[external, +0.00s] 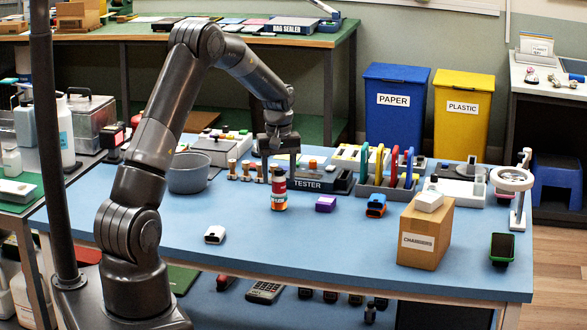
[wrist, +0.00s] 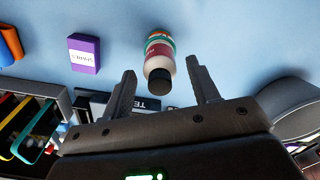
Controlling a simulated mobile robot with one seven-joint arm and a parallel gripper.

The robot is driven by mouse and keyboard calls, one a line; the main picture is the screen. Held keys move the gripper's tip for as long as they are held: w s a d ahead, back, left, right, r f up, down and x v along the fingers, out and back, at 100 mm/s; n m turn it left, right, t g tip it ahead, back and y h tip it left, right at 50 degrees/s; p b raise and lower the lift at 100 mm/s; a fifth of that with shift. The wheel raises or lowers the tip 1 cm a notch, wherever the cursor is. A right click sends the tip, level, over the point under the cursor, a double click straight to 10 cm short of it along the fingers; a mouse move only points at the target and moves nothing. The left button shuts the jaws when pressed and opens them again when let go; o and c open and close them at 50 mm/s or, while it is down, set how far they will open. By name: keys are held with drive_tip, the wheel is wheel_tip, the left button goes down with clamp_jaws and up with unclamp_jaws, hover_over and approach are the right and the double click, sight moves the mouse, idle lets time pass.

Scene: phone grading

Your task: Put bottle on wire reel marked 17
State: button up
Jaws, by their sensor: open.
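The bottle (external: 279,190) stands upright on the blue table, with a dark cap, a reddish label and green and orange bands near its base. My gripper (external: 282,157) is above it, pointing down, open and empty. In the wrist view the bottle (wrist: 158,58) shows between and beyond the two spread fingers of my gripper (wrist: 161,67), its dark cap towards me. Several small reel-like pieces with copper-coloured parts (external: 246,172) stand just left of the bottle. No number 17 can be read, so I cannot tell which is the marked reel.
A grey bowl (external: 188,174) stands left of the reels. A purple box (external: 325,204) and an orange-blue item (external: 376,206) lie right of the bottle. The tester (external: 309,184) and a coloured rack (external: 388,184) are behind. A cardboard box (external: 424,236) stands front right. The table's front middle is mostly clear.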

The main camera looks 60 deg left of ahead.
sight(279, 170)
wheel_tip(279, 170, up, 10)
drive_tip(key=shift+r, duration=0.25)
drive_tip(key=s+d+r+m+t, duration=0.1)
drive_tip(key=s+d+r+m, duration=0.4)
drive_tip(key=d, duration=0.6)
drive_tip(key=s+d+r+m+t, duration=0.2)
drive_tip(key=s+d+r, duration=0.4)
drive_tip(key=d+r, duration=0.3)
drive_tip(key=s+d+f+m+t, duration=0.2)
drive_tip(key=s+d+m, duration=0.5)
drive_tip(key=s+d, duration=0.5)
drive_tip(key=s+f, duration=0.1)
drive_tip(key=s, duration=0.3)
drive_tip(key=shift+s+d+t, duration=0.3)
drive_tip(key=shift+f, duration=0.1)
